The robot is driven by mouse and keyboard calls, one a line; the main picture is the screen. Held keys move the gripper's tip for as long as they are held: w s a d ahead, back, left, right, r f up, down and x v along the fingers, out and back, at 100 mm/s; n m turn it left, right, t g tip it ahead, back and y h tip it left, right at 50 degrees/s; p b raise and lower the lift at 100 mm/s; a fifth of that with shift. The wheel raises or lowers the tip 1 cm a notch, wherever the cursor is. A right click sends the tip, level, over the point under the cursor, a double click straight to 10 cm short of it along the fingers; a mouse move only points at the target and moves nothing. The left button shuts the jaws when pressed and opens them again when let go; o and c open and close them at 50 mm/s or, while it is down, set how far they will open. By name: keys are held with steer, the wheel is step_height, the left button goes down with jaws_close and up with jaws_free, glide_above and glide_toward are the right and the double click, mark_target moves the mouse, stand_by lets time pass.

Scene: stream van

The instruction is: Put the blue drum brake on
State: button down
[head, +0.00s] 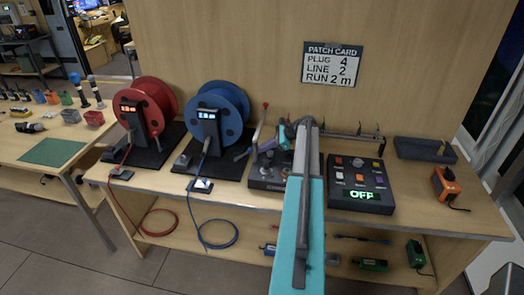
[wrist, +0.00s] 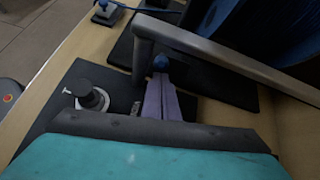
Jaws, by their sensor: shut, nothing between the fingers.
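The blue drum (head: 218,108) stands in a black holder on the bench, left of my arm. Its dark side also fills the upper right of the wrist view (wrist: 285,30). A small blue knob (wrist: 160,63), which looks like the drum's brake knob, shows just beyond my fingertips; whether they touch it I cannot tell. The brake's position is not clear. My gripper (wrist: 162,90) is shut and empty, with its two purple-grey fingers together, pointing toward that knob. In the head view my arm hides part of the area around the gripper.
A grey lever bar (wrist: 225,60) crosses close beyond my fingers. A black base with a round metal post (wrist: 90,97) lies beside them. The red drum (head: 146,110) stands farther left. A control box (head: 361,184) reading OFF and a dark tray (head: 425,150) are at right.

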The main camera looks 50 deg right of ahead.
steer(key=shift+w+a+r, duration=0.3)
steer(key=shift+w+r, duration=0.15)
steer(key=shift+r, duration=0.15)
steer(key=shift+w+a+r, duration=0.25)
steer(key=shift+w+r, duration=0.15)
steer(key=shift+r, duration=0.2)
steer(key=shift+s+d, duration=0.1)
steer(key=shift+s, duration=0.05)
steer(key=shift+s+d+r, duration=0.3)
steer(key=shift+s+r, duration=0.1)
steer(key=b+v, duration=0.3)
steer(key=v, duration=0.9)
steer(key=shift+b, duration=0.3)
steer(key=shift+s+d+r, duration=0.1)
steer(key=shift+r, duration=0.05)
